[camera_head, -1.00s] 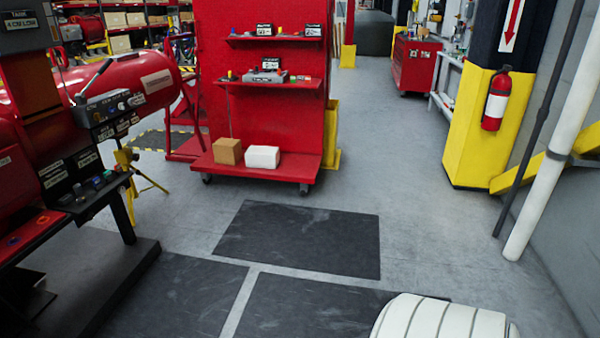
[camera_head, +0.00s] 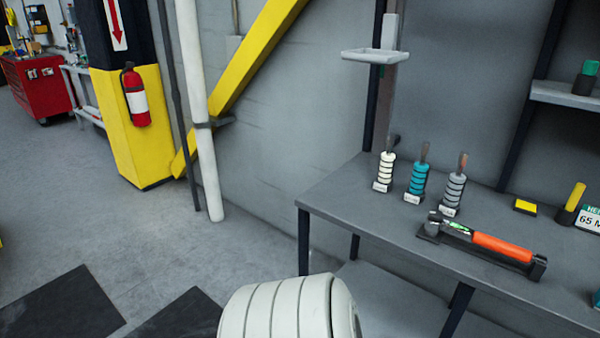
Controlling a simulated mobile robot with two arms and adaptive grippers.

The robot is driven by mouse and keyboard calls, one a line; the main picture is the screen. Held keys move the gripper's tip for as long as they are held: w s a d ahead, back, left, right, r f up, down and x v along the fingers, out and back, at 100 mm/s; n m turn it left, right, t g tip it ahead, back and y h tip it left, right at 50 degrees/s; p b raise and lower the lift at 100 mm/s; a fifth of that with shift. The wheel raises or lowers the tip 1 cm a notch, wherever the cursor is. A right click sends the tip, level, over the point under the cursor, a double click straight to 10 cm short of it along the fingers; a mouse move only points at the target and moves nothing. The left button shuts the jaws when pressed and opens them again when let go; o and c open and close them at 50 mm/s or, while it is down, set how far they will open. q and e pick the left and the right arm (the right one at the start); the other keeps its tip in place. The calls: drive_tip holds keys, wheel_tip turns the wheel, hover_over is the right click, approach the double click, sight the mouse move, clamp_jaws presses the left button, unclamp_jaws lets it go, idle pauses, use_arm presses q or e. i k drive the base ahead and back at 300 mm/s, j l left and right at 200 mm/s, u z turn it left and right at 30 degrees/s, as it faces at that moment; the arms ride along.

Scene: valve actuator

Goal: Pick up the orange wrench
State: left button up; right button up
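The orange wrench (camera_head: 500,246) lies on a dark holder on the grey workbench (camera_head: 350,205) at the right of the head view. Its orange handle points to the right, and its metal head is at the left end. Nothing touches it but the holder. Neither of my grippers is in view. A white ribbed part at the bottom centre looks like part of my own arm.
Three ringed stands, white (camera_head: 384,172), teal (camera_head: 417,181) and grey (camera_head: 453,192), stand behind the wrench. A yellow-topped block (camera_head: 525,206) is farther right. A white pipe (camera_head: 200,120) and yellow column (camera_head: 130,150) stand left. Floor at left is open.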

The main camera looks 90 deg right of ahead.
sight(432, 228)
drive_tip(key=z, duration=3.5)
